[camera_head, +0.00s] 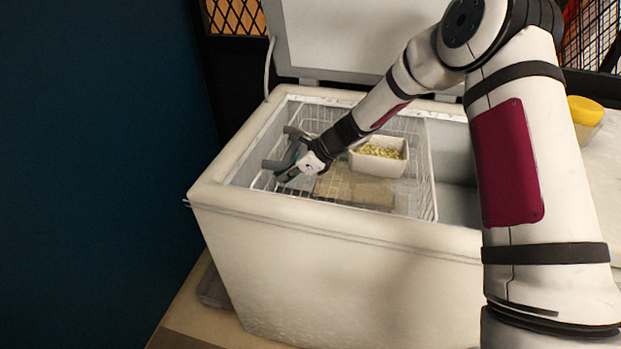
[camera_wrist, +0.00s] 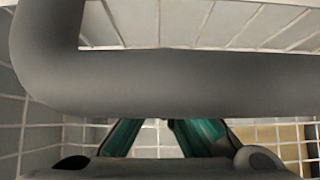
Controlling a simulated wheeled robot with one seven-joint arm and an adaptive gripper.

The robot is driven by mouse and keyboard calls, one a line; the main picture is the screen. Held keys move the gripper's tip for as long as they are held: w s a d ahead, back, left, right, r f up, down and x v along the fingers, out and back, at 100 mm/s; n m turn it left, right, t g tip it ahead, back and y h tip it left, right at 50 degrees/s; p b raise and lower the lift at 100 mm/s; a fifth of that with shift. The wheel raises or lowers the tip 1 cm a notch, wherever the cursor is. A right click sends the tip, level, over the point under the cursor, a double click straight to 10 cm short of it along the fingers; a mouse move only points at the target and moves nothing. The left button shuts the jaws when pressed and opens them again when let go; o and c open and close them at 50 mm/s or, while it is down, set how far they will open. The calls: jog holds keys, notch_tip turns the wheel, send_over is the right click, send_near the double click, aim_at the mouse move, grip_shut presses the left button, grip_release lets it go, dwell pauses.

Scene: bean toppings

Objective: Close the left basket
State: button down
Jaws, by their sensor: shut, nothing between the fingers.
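The left basket (camera_head: 433,192) is a white wire basket in the left part of the open white chest freezer (camera_head: 330,250). Its white wires also show in the wrist view (camera_wrist: 160,20). My gripper (camera_head: 284,161) reaches down into the basket's left end. Its teal fingers (camera_wrist: 168,124) are shut and empty. A thick grey curved bar (camera_wrist: 160,82), like a handle, crosses the wrist view in front of the fingertips and hides them. Grey parts (camera_head: 271,165) also show around my gripper in the head view. I cannot tell whether the fingers touch the bar.
A white tub (camera_head: 386,168) of yellow-green pieces and a flat brown box (camera_head: 350,187) lie in the basket. The freezer lid (camera_head: 345,40) stands open behind. The freezer's right part looks empty where visible. A yellow-lidded container (camera_head: 586,110) stands at the right.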

aim_at(268, 172)
jog(key=shift+w+a+r, duration=0.1)
jog(key=shift+w+a, duration=0.15)
jog(key=shift+a, duration=0.45)
jog(key=shift+w+a+f, duration=0.1)
jog(key=shift+w+a, duration=0.1)
jog(key=shift+a, duration=0.55)
jog(key=shift+w+a+r, duration=0.1)
jog(key=shift+w+a, duration=0.15)
jog(key=shift+a, duration=0.45)
